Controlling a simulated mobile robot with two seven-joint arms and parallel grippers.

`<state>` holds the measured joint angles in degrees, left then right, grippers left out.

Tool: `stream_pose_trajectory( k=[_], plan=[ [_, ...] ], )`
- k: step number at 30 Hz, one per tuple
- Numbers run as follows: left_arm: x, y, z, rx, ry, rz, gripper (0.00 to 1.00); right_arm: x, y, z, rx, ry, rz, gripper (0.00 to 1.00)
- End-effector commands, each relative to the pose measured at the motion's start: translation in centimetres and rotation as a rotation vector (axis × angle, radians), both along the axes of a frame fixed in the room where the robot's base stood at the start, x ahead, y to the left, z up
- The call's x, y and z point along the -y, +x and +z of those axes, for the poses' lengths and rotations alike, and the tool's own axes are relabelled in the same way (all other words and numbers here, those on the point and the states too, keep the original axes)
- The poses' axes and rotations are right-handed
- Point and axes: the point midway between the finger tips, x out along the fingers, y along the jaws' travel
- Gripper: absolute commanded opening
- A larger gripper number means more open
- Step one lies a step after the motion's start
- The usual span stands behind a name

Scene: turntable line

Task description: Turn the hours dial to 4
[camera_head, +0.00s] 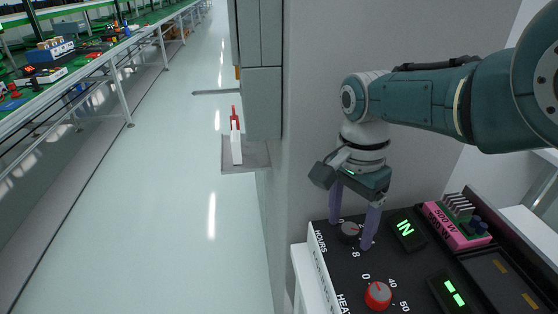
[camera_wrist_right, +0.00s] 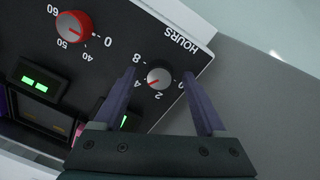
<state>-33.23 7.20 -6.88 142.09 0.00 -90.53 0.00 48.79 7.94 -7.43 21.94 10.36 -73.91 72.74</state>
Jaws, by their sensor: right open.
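My right gripper (camera_head: 351,236) is open and points down over the panel, one finger on each side of the dial. The right wrist view shows the fingers (camera_wrist_right: 160,74) with visible gaps to the dial. My left gripper is not in view.
A larger red heat dial (camera_head: 378,295) is near the hours dial. Green-lit displays (camera_head: 405,229) and a pink block (camera_head: 456,227) are to the right on the panel. A grey wall (camera_head: 318,120) stands behind. A conveyor line (camera_head: 100,55) runs along the left across open floor.

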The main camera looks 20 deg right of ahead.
Motion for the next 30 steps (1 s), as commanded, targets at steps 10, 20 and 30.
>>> stream_pose_trajectory(
  k=[10,20,30],
  plan=[
    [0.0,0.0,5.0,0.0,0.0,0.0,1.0,-0.1,0.3,6.0,0.002,0.0,0.001,0.74],
    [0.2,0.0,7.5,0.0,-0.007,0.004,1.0,-0.1,0.5,9.8,0.0,0.0,-0.001,0.74],
    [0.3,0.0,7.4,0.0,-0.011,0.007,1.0,-0.1,0.6,9.9,0.0,0.0,-0.001,0.74]
  ],
)
